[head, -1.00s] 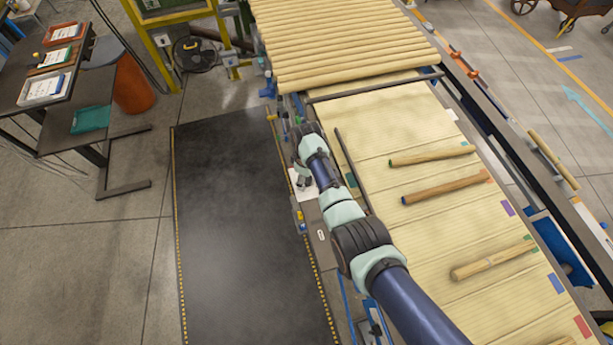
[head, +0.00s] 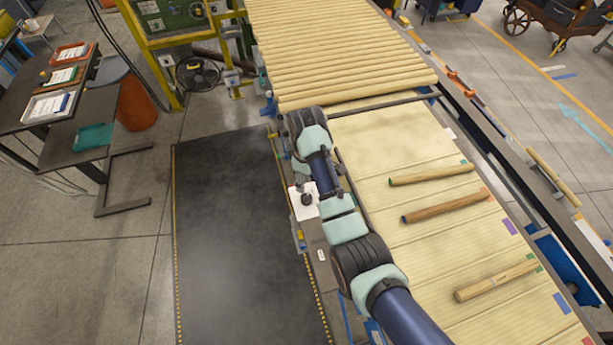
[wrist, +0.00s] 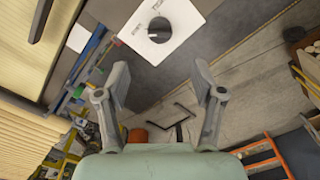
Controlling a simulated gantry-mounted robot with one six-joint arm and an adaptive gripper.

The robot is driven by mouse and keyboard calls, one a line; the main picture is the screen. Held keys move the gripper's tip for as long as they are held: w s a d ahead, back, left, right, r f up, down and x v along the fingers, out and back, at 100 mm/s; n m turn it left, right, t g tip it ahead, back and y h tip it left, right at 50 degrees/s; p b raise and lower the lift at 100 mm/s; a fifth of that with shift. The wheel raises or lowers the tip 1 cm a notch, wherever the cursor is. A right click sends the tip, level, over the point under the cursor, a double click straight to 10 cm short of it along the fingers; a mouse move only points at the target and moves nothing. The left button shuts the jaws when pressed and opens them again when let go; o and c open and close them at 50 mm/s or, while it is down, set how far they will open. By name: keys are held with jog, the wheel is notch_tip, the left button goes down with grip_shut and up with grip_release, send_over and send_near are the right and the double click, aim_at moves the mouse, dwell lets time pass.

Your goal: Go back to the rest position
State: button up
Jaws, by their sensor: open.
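My gripper (wrist: 160,85) is open in the wrist view, with its two fingers wide apart and nothing between them. The fingers are hard to make out there. The white sheet (head: 304,207) and the black object (head: 307,199) show just left of my forearm.
Three wooden rods (head: 430,174) (head: 445,207) (head: 497,281) lie apart on the belt, right of my arm. A bed of pale round rods (head: 340,50) spans the far end. A dark mat (head: 235,240) lies clear at left. A table with trays (head: 75,52) stands farther left.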

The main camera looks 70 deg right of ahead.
dwell(0.4)
jog(key=w+a+r+t+h+p, duration=0.1)
jog(key=w+a+r+t, duration=0.2)
jog(key=a, duration=0.4)
jog(key=w+a+r+t+h+p, duration=0.1)
jog(key=w+a+r, duration=0.2)
jog(key=w+a, duration=0.3)
jog(key=w+a+r+t+h+p, duration=0.15)
jog(key=w+a+r, duration=0.25)
jog(key=a, duration=0.4)
jog(key=s+a+r+n+t+y+p, duration=0.1)
jog(key=s+a+r+t+y, duration=0.2)
jog(key=a+r, duration=0.55)
jog(key=s+a+r+t+y+p, duration=0.1)
jog(key=s+a+r+t, duration=0.4)
jog(key=a, duration=0.7)
notch_tip(320, 180, down, 23)
jog(key=w+b, duration=0.2)
jog(key=b, duration=2.2)
jog(key=shift+w+a+r+g, duration=0.2)
jog(key=shift+g, duration=0.15)
